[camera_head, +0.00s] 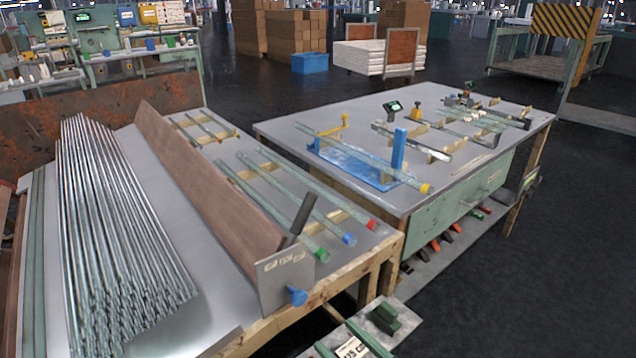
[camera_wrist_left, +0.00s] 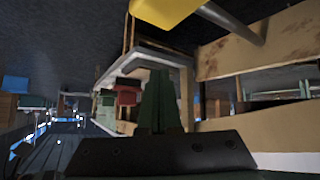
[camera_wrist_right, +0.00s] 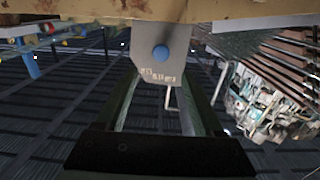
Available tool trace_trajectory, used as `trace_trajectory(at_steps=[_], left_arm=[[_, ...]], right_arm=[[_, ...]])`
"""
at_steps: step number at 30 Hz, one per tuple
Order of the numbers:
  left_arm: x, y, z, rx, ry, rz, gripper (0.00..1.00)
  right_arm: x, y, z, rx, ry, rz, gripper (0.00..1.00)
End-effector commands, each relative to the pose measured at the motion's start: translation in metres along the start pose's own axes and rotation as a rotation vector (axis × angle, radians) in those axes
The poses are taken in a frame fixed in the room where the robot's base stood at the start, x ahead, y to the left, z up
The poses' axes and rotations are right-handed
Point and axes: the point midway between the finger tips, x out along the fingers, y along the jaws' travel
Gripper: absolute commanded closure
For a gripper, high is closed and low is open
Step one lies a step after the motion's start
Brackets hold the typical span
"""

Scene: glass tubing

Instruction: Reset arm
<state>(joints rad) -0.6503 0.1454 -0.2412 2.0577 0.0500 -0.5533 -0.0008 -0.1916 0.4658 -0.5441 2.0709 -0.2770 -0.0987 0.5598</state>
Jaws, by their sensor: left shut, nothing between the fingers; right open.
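My right gripper (camera_head: 333,333) is at the bottom edge of the head view, below the front corner of the near table. In the right wrist view its two green fingers (camera_wrist_right: 163,85) stand apart with nothing between them. My left gripper is outside the head view. In the left wrist view its green fingers (camera_wrist_left: 160,85) are together and empty, with wooden table framing close on the right. Glass tubes with green, blue and red ends (camera_head: 318,215) lie on wooden supports on the near table, clear of both grippers.
A bundle of glass rods (camera_head: 105,220) lies left of a long brown board (camera_head: 200,175). A metal plate with a blue knob (camera_head: 285,278) stands at the near table's front corner. The far table (camera_head: 470,175) holds a blue fixture (camera_head: 360,167) and more tubes. Dark floor is free at right.

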Motion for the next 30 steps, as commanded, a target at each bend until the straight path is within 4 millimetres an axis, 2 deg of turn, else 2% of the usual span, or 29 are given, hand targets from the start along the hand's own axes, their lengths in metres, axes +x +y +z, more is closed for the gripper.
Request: trace_trajectory(at_steps=[2, 5, 9, 12, 15, 16, 17, 18, 30], left_arm=[[0.0, 0.0, 0.001, 0.0, -0.001, 0.0, 1.0], [-0.001, 0.0, 0.001, -0.001, -0.002, 0.0, 1.0], [-0.001, 0.0, 0.001, -0.001, -0.002, 0.0, 1.0], [-0.001, 0.0, 0.001, 0.0, -0.002, 0.0, 1.0], [-0.001, 0.0, 0.001, 0.0, -0.003, 0.0, 1.0], [-0.003, 0.0, -0.001, 0.0, -0.003, 0.0, 1.0], [-0.014, 0.001, -0.013, 0.0, -0.005, -0.001, 1.0], [-0.02, 0.001, -0.018, -0.001, -0.008, -0.003, 1.0], [-0.085, -0.01, -0.069, -0.011, -0.006, -0.05, 1.0]], right_arm=[[-0.005, 0.004, 0.013, 0.02, -0.039, 0.037, 0.3], [-0.02, 0.013, 0.048, 0.058, -0.153, 0.127, 0.3], [-0.065, 0.018, 0.117, 0.124, -0.396, 0.249, 0.3], [-0.1, 0.011, 0.157, 0.167, -0.556, 0.291, 0.3], [-0.137, -0.001, 0.191, 0.211, -0.701, 0.308, 0.3], [-0.146, -0.004, 0.195, 0.223, -0.734, 0.31, 0.3], [-0.142, 0.0, 0.176, 0.21, -0.718, 0.311, 0.3], [-0.142, 0.001, 0.166, 0.207, -0.714, 0.313, 0.3], [-0.16, 0.011, 0.086, 0.205, -0.716, 0.359, 0.3]])
